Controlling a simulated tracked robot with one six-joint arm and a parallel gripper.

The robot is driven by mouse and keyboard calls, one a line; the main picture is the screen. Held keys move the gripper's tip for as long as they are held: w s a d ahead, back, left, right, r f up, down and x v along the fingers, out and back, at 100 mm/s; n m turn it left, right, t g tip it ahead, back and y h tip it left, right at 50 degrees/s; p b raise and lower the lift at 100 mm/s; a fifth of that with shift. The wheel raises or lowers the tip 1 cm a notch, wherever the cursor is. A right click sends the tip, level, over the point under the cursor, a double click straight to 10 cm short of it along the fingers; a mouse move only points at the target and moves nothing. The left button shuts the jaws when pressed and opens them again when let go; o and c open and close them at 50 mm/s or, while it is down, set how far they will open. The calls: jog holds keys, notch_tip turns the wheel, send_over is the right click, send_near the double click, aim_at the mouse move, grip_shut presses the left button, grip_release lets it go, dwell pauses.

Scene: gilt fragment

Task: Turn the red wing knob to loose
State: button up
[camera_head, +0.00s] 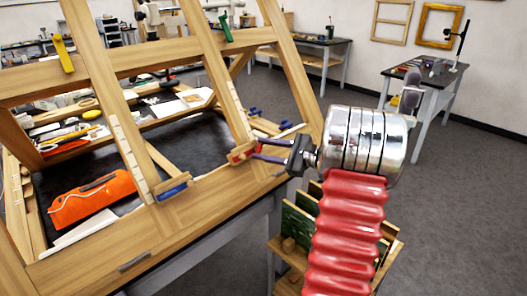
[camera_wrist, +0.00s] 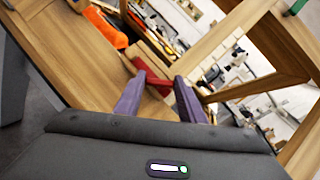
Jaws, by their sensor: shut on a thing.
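The red wing knob (camera_head: 236,157) is on the lower bar of a wooden frame, right of centre on its near side. It also shows in the wrist view (camera_wrist: 153,80) as a red bar between the finger pads. My gripper (camera_head: 258,149) reaches in from the right with its purple fingers at the knob. In the wrist view my gripper (camera_wrist: 157,82) has one finger on each side of the red wing and is shut on it. The fingers hide part of the knob, and I cannot read any marking of its turn.
The wooden frame (camera_head: 100,75) also carries a blue knob (camera_head: 173,189), a yellow one (camera_head: 63,53) and a green one (camera_head: 226,28). An orange bag (camera_head: 92,199) lies inside the frame. Slanted bars stand close to my gripper. Open floor (camera_head: 455,215) lies to the right.

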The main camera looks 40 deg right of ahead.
jog(key=n+g+y, duration=0.1)
jog(key=n, duration=0.2)
jog(key=n+g+y, duration=0.1)
jog(key=n+g, duration=0.1)
jog(key=n, duration=0.2)
jog(key=shift+w+n+g, duration=0.1)
jog(key=shift+n+g, duration=0.2)
jog(key=n+g, duration=0.2)
jog(key=n, duration=0.1)
jog(key=shift+w+r+n, duration=0.1)
jog(key=shift+r+n, duration=0.05)
jog(key=shift+n, duration=0.15)
jog(key=n+g+h, duration=0.1)
jog(key=n, duration=0.2)
jog(key=shift+r+g, duration=0.1)
jog(key=shift+g, duration=0.3)
jog(key=n+g+h, duration=0.1)
jog(key=n, duration=0.2)
jog(key=n+g+h, duration=0.1)
jog(key=n+h, duration=0.1)
jog(key=n, duration=0.1)
jog(key=shift+w+a+r, duration=0.1)
jog(key=shift+a, duration=0.1)
jog(key=n+g+h, duration=0.1)
jog(key=n+h, duration=0.1)
jog(key=n, duration=0.1)
jog(key=shift+a, duration=0.15)
jog(key=shift+n+h, duration=0.9)
jog(key=shift+n, duration=0.2)
